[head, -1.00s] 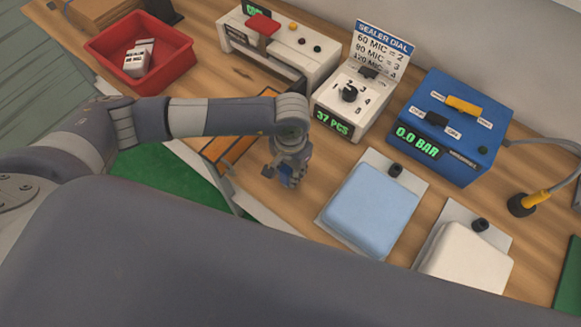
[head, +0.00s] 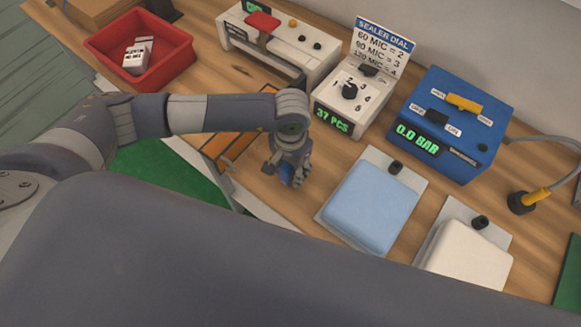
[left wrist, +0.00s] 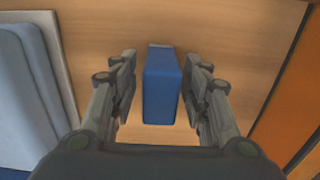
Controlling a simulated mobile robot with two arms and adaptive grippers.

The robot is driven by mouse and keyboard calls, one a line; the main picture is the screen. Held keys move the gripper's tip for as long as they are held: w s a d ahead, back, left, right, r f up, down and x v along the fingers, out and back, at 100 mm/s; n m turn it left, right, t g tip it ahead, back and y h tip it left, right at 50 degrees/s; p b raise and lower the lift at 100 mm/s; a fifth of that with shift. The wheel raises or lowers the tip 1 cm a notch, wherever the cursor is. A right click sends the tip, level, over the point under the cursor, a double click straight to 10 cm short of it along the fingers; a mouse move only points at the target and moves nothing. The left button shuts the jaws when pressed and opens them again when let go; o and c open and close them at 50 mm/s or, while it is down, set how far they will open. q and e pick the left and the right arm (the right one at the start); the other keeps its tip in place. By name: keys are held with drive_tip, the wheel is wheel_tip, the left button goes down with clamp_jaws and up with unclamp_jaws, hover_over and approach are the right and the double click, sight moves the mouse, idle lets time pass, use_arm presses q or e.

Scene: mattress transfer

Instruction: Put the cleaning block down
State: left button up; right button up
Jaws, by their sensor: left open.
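The cleaning block (left wrist: 161,88) is a blue block with a greyish far end. In the left wrist view it stands between the two fingers of my left gripper (left wrist: 160,95), with a gap on each side. In the head view the block (head: 287,173) shows only in part behind my left gripper (head: 285,178), low over the wooden bench between the orange-brown board and the light blue pad. My left gripper is open around the block. The block appears to rest on the bench. My right gripper is not in view.
The light blue pad (head: 371,208) and a white pad (head: 466,258) lie right of my gripper. Behind stand the sealer dial box (head: 352,100), a white sealer (head: 280,50) and a blue pressure box (head: 450,125). A red bin (head: 180,63) is at the back left. The orange-brown board (head: 240,146) is close by.

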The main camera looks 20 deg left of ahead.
use_arm(q)
wheel_tip(320, 180, up, 11)
drive_tip(key=b, duration=0.3)
drive_tip(key=shift+f, duration=0.15)
drive_tip(key=shift+r, duration=0.4)
drive_tip(key=shift+f, duration=0.1)
